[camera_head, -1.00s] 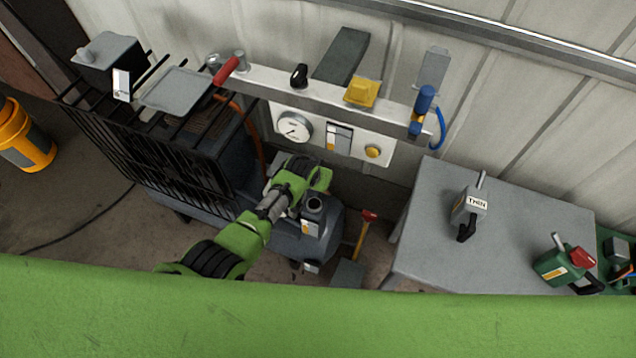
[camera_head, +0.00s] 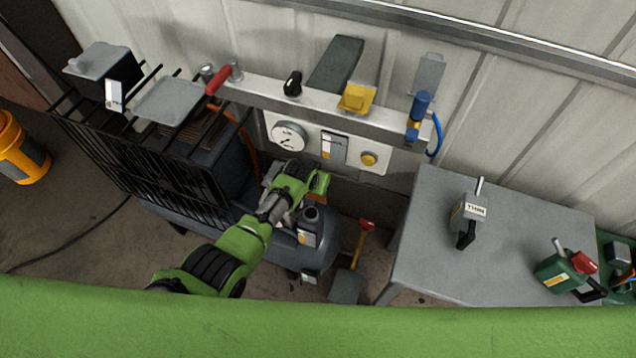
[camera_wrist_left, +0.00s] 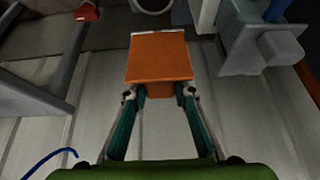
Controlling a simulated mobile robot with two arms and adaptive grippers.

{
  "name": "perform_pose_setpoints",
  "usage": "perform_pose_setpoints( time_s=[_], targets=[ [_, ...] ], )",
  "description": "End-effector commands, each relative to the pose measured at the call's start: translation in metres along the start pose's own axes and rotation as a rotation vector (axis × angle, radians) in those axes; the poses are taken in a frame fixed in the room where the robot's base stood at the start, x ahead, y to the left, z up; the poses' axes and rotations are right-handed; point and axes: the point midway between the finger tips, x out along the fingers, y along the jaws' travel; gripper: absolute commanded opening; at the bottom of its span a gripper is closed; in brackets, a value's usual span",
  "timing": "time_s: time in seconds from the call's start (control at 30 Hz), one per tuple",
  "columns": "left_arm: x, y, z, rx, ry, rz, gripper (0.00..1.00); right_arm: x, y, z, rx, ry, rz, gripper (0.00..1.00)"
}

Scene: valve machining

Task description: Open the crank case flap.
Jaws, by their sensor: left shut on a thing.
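My left gripper (camera_head: 298,188) reaches over the dark blue-grey machine body (camera_head: 268,235), below the panel. In the left wrist view its two fingers (camera_wrist_left: 160,97) are shut on an orange plate (camera_wrist_left: 158,56) with a block-like underside. The plate sticks out beyond the fingertips. An orange edge also shows beside the gripper in the head view (camera_head: 322,184). I cannot tell for certain that this plate is the crank case flap; the hand hides much of that area. My right gripper is not in view.
A black wire guard (camera_head: 150,165) stands left of the arm. A panel with a gauge (camera_head: 289,136) and yellow button (camera_head: 369,158) is behind. A shovel (camera_head: 358,245) stands between the machine and the grey table (camera_head: 425,235), which holds a THIN can (camera_head: 466,215) and green can (camera_head: 558,270).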

Motion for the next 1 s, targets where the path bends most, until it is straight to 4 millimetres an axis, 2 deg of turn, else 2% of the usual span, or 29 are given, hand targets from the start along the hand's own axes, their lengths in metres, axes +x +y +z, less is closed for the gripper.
perform_pose_setpoints(
  time_s=[0.03,0.1,0.57,0.77,1.0],
  targets=[
    [-0.004,0.001,-0.014,0.001,0.029,0.002,0.29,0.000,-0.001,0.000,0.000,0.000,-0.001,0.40],
    [-0.003,0.001,-0.014,0.001,0.029,0.002,0.42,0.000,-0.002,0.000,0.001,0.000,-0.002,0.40],
    [-0.006,0.000,-0.007,0.000,0.016,0.001,0.42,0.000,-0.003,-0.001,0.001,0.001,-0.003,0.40],
    [-0.023,0.000,-0.006,0.000,0.016,0.001,0.42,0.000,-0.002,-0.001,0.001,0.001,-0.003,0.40],
    [-0.055,0.000,-0.007,0.001,0.018,0.001,0.42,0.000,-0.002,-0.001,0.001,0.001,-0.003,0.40]
  ],
)
